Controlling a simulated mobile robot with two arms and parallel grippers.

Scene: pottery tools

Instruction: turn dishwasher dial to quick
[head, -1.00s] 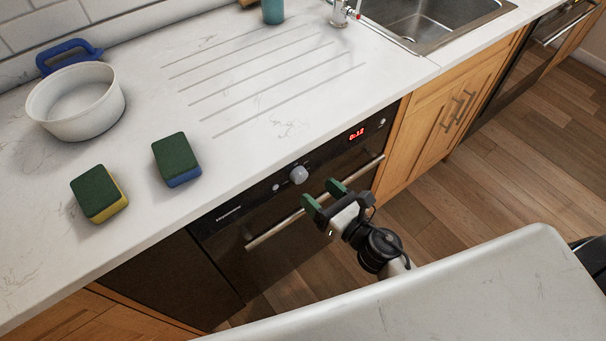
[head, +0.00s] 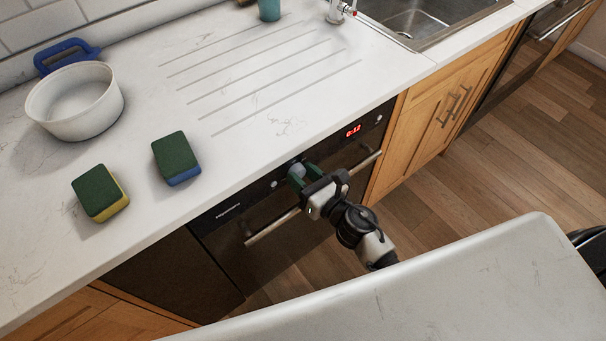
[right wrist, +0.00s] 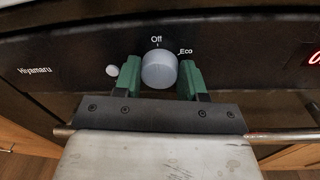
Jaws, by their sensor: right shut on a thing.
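The dishwasher (head: 262,232) is a black built-in appliance under the counter, with a red lit display (head: 353,131) at the right of its panel. Its pale grey round dial (right wrist: 158,70) sits on the panel, with "Off" printed above it and "Eco" at its upper right. No "quick" mark is readable, and I cannot make out a pointer on the dial. My right gripper (right wrist: 161,78) has its green fingers on either side of the dial and is shut on it. In the head view the gripper (head: 305,175) partly covers the dial. My left gripper is not in view.
The door handle bar (head: 272,229) runs just below the gripper. A small knob (right wrist: 112,71) sits left of the dial. Two sponges (head: 100,192) (head: 176,158) and a white pot (head: 76,101) stand on the counter. A pale marbled surface (head: 430,300) is in the foreground.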

